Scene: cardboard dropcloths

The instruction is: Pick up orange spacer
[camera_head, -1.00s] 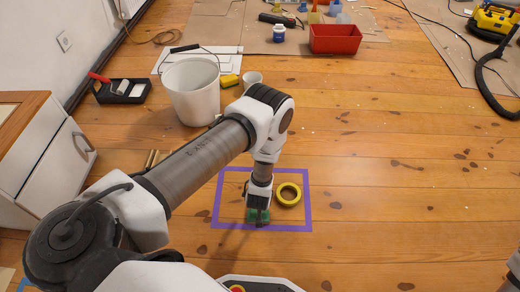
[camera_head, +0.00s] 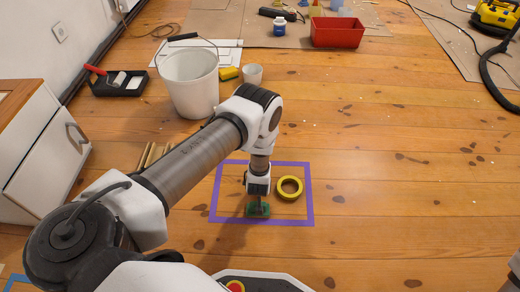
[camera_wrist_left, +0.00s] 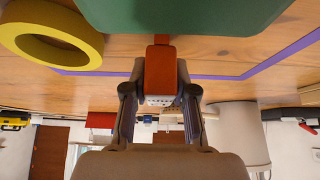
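The orange spacer (camera_wrist_left: 162,72) is a small red-orange block in the left wrist view. It sits between the two finger pads of my left gripper (camera_wrist_left: 161,80), which appear to press on its sides. A green block (camera_wrist_left: 185,12) lies just beyond its end; I cannot tell whether they touch. In the head view my left gripper (camera_head: 258,197) points down at the green block (camera_head: 252,210) inside the purple floor outline (camera_head: 311,195). The spacer is hidden there by my gripper. My right gripper is out of view.
A yellow ring (camera_head: 289,188) lies just right of my left gripper; it also shows in the wrist view (camera_wrist_left: 52,35). A white bucket (camera_head: 190,85) stands farther back beside a white cup (camera_head: 252,74).

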